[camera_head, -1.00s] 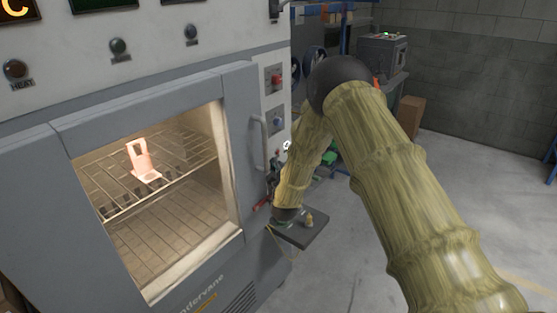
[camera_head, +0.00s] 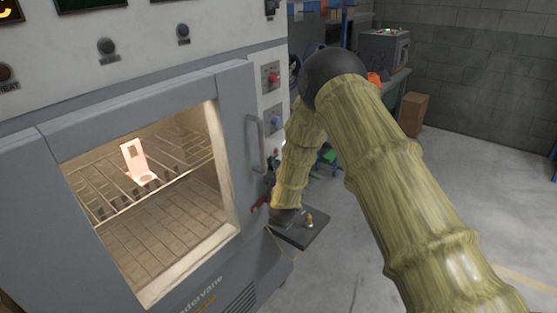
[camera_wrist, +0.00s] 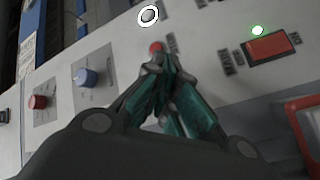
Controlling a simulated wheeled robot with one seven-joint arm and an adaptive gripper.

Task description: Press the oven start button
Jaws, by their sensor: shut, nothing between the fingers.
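The grey oven (camera_head: 55,150) fills the left of the head view, its door shut and its window lit. My gripper (camera_wrist: 160,68) is shut and empty in the wrist view, its green-padded fingers pointing at the control panel (camera_wrist: 120,50). A small round red button (camera_wrist: 156,46) shows just beyond the fingertips; I cannot tell whether they touch.
A red knob (camera_wrist: 39,102) and a blue knob (camera_wrist: 86,77) sit on the panel left of the fingers. The door handle (camera_head: 254,143) juts out near my arm. A pale bracket (camera_head: 136,162) stands on the oven rack. Open floor lies right; a box (camera_head: 411,115) stands behind.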

